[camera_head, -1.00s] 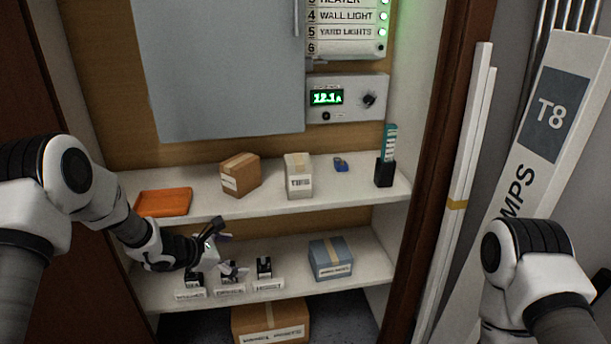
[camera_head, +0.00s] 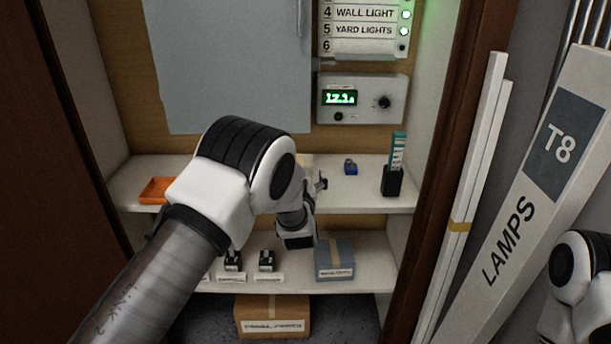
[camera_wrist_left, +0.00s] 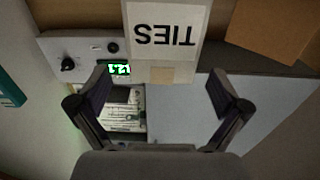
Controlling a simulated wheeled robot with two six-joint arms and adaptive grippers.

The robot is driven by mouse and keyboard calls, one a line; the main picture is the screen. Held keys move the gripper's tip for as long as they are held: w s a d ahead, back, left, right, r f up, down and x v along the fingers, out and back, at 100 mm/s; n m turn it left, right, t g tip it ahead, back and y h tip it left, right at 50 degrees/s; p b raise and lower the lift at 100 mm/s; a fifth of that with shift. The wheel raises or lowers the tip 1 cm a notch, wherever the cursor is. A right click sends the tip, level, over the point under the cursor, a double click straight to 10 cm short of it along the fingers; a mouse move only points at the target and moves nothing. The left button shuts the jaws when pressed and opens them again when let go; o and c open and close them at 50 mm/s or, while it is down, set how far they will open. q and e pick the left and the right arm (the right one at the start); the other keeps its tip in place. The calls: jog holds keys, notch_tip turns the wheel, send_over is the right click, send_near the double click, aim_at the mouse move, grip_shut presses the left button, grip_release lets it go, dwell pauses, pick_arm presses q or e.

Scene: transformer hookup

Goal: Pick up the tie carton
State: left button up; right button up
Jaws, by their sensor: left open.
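The tie carton (camera_wrist_left: 165,35) is a pale box with a "TIES" label, upside down in the left wrist view. It stands on the upper shelf, and my left arm hides most of it in the head view. My left gripper (camera_wrist_left: 158,88) is open and empty, with its fingers apart and pointing toward the carton. The carton lies between the lines of the two fingers, beyond their tips. In the head view the left gripper (camera_head: 319,183) is partly hidden by its own wrist. My right arm shows at the right edge, but its gripper is out of frame.
A brown carton (camera_wrist_left: 275,35) is beside the tie carton. An orange tray (camera_head: 155,190), a small blue item (camera_head: 351,167) and a black holder (camera_head: 392,181) are on the upper shelf. A blue-grey box (camera_head: 335,262) is below. A meter panel (camera_head: 362,98) is behind.

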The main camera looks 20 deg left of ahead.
pick_arm(q)
jog(key=x, duration=0.5)
jog(key=shift+w+a+r, duration=0.1)
jog(key=shift+w, duration=0.1)
jog(key=shift+s, duration=0.1)
jog(key=c, duration=1.3)
jog(key=shift+o, duration=0.2)
